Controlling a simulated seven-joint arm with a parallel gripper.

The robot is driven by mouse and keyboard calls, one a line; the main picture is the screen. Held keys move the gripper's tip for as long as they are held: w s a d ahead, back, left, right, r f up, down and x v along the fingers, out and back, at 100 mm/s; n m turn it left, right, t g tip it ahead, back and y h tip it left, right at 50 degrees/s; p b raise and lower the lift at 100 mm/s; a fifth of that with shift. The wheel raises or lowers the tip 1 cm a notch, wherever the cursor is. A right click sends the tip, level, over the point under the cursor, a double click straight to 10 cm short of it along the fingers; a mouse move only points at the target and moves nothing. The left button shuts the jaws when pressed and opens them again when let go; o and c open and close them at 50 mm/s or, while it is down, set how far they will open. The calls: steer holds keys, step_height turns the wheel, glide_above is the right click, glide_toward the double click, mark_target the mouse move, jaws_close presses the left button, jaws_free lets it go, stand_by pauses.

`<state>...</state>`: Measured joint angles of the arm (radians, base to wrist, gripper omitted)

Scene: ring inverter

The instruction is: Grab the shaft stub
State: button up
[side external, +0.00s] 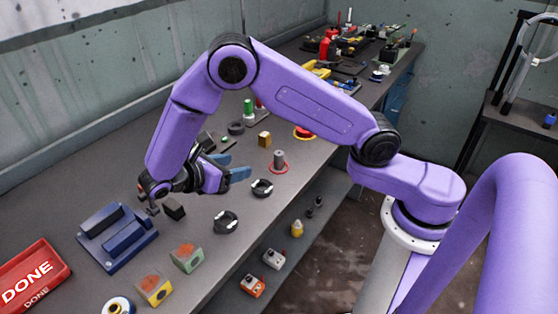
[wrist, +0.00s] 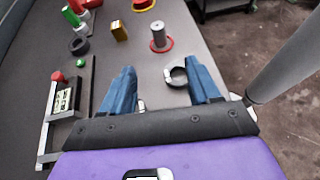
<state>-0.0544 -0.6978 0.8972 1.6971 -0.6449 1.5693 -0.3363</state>
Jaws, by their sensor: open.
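The likely shaft stub is a grey upright cylinder (side external: 279,158) standing inside a red ring on the bench. It also shows in the wrist view (wrist: 158,36), beyond my fingertips and roughly between their lines. My gripper (side external: 230,166) has two blue fingers, spread apart with nothing held between them. In the side view it is left of the stub and apart from it. In the wrist view my gripper (wrist: 164,73) points toward the stub. The stub's foot is partly hidden by its near side.
A black ring (side external: 262,187) lies close to the stub, by my right finger in the wrist view (wrist: 177,76). A brass block (side external: 264,139) and dark ring (side external: 236,128) are behind. A blue fixture (side external: 118,250) and red DONE tray (side external: 30,280) are at left.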

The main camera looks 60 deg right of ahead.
glide_toward(276, 156)
steer(key=x, duration=1)
steer(key=shift+h, duration=0.3)
jaws_close()
